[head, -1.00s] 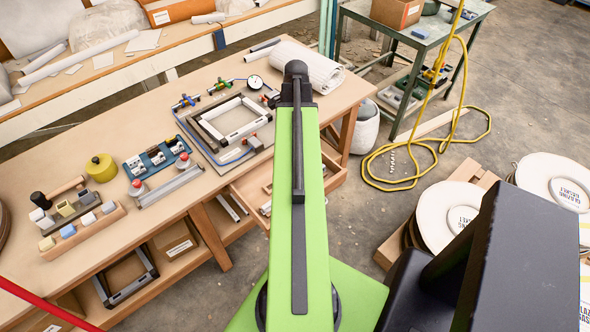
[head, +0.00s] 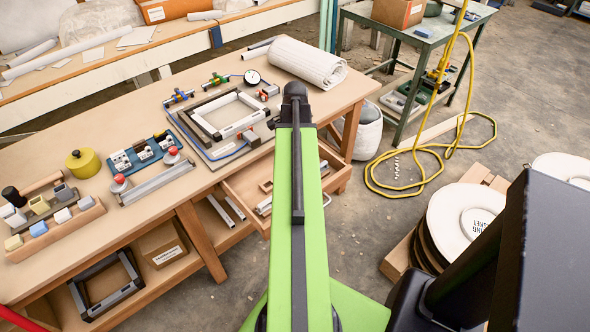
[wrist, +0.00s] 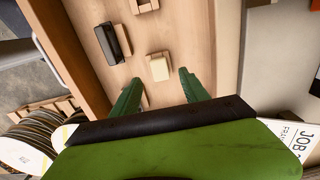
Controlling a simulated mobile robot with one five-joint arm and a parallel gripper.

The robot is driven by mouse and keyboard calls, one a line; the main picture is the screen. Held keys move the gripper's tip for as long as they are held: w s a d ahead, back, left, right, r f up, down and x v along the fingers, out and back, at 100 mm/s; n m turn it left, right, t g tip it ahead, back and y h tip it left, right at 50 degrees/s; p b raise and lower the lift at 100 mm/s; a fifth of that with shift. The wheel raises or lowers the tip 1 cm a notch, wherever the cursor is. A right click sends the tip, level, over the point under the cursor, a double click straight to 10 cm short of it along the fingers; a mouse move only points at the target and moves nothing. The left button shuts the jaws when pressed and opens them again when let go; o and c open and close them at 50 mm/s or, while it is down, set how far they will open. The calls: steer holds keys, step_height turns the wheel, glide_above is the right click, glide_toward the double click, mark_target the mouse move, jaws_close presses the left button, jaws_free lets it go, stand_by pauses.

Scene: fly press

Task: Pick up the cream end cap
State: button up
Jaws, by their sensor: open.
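A small cream block (wrist: 159,68), which looks like the cream end cap, lies on a wooden surface in the wrist view. My gripper (wrist: 160,78) is open, with its two green fingers apart. The block shows between and just beyond the fingertips, and nothing is held. I cannot tell the height of the fingers above it. In the head view my green arm hides my gripper.
A dark block (wrist: 112,43) lies left of the cream block, within raised wooden sides. In the head view, an open drawer (head: 238,192) juts from the bench (head: 165,211), partly behind my arm. Round discs (head: 470,215) are stacked at right. A yellow hose (head: 380,187) lies on the floor.

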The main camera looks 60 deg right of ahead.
step_height(320, 180, down, 4)
steer(key=b, duration=0.3)
steer(key=shift+a+f, duration=0.1)
steer(key=shift+f, duration=0.1)
steer(key=shift+r, duration=0.15)
steer(key=shift+c, duration=0.4)
jaws_close()
